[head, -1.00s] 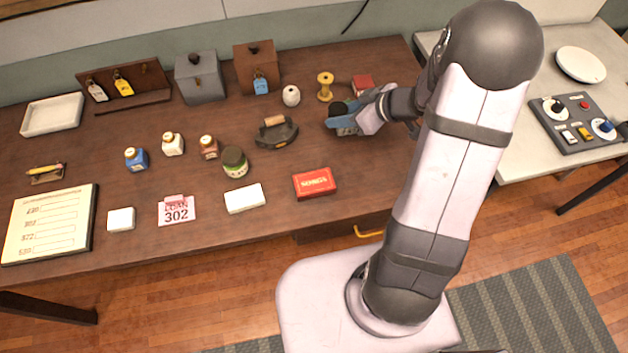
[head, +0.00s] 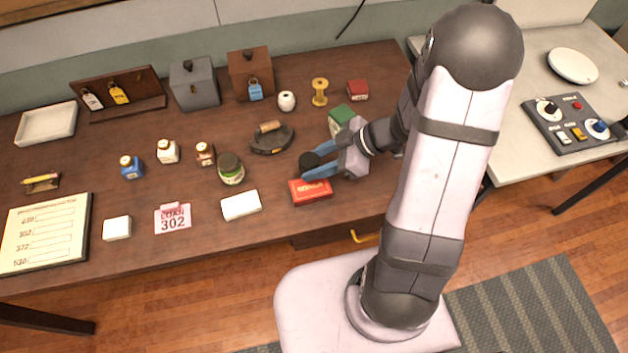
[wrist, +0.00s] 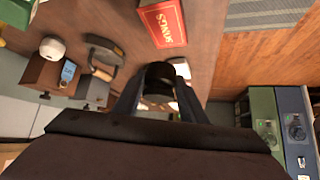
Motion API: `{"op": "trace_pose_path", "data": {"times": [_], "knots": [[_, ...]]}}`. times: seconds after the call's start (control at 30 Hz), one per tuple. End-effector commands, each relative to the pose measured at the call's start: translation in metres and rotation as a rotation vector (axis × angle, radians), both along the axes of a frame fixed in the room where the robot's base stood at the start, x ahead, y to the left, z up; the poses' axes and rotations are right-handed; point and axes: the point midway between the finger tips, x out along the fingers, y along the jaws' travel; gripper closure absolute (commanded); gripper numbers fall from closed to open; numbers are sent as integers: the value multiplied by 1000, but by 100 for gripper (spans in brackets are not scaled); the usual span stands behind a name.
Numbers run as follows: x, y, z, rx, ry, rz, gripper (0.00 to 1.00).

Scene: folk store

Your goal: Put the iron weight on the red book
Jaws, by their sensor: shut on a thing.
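The iron weight (head: 310,160) is a dark round piece held between the fingertips of my gripper (head: 316,168). My gripper is shut on it. In the wrist view the weight (wrist: 159,72) sits between the two fingers. The red book (head: 311,193), with pale lettering, lies flat near the front edge of the table. In the head view the weight appears just behind the book's far edge and the fingers cover part of that edge. In the wrist view the book (wrist: 162,22) shows apart from the weight, and the weight appears held above the table.
Bare tabletop lies right of the book.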

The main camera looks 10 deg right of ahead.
Motion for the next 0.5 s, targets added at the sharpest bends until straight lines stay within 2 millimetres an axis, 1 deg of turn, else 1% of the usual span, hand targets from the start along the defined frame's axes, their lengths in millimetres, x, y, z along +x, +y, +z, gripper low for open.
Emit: {"op": "trace_pose_path", "data": {"times": [0.03,0.2,0.33,0.5], "knots": [[0,0,-8,3,3,-3,100],[0,0,-27,3,1,-1,100],[1,0,-34,2,-1,-1,100],[1,0,-35,1,-2,-1,100]]}}
